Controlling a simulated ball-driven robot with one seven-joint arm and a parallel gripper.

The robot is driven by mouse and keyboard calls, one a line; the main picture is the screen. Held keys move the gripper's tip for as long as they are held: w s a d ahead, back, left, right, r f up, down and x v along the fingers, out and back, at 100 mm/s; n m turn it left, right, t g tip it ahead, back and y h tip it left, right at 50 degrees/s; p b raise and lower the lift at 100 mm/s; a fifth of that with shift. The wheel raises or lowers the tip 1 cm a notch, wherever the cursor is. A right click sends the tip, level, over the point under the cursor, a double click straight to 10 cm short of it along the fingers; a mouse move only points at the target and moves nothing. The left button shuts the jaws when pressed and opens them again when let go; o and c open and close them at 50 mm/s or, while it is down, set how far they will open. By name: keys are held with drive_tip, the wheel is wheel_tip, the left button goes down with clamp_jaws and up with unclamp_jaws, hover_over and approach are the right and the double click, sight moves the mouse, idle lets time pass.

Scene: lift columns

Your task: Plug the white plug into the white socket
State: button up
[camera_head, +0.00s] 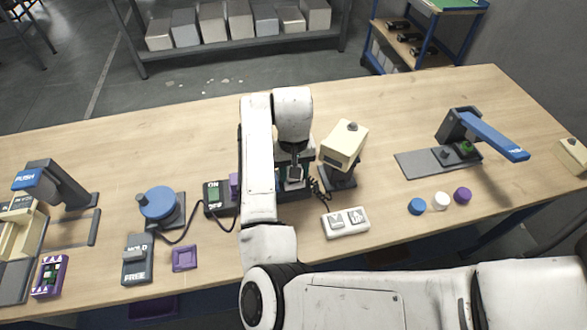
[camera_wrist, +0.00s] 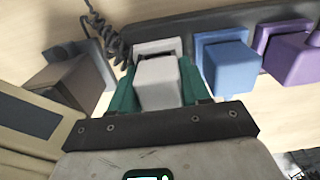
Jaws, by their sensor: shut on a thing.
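My gripper (camera_head: 294,178) is at the dark socket strip near the middle of the table, with my arm hiding much of the strip. In the wrist view the green fingers of my gripper (camera_wrist: 160,90) are shut on the white plug (camera_wrist: 158,84). The white socket (camera_wrist: 156,47) is directly beyond the plug, lined up with it. A dark band shows between them; I cannot tell how deep the plug sits. The blue plug (camera_wrist: 230,68) and purple plug (camera_wrist: 291,58) are at their own sockets to the right. A coiled black cord (camera_wrist: 98,25) lies to the left.
A cream box on a dark stand (camera_head: 343,146) is close on the right of my gripper. A white two-button panel (camera_head: 346,222) lies in front. An ON/OFF switch (camera_head: 214,197) and a blue knob (camera_head: 158,204) stand left.

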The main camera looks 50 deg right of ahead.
drive_tip(key=shift+f, duration=0.15)
drive_tip(key=o, duration=1)
drive_tip(key=shift+o, duration=0.2)
drive_tip(key=shift+a, duration=0.1)
drive_tip(key=shift+c, duration=1.2)
drive_tip(key=shift+o, duration=0.7)
drive_tip(key=shift+a+f, duration=0.1)
drive_tip(key=shift+a, duration=0.05)
drive_tip(key=shift+s+d, duration=0.2)
drive_tip(key=shift+d, duration=0.05)
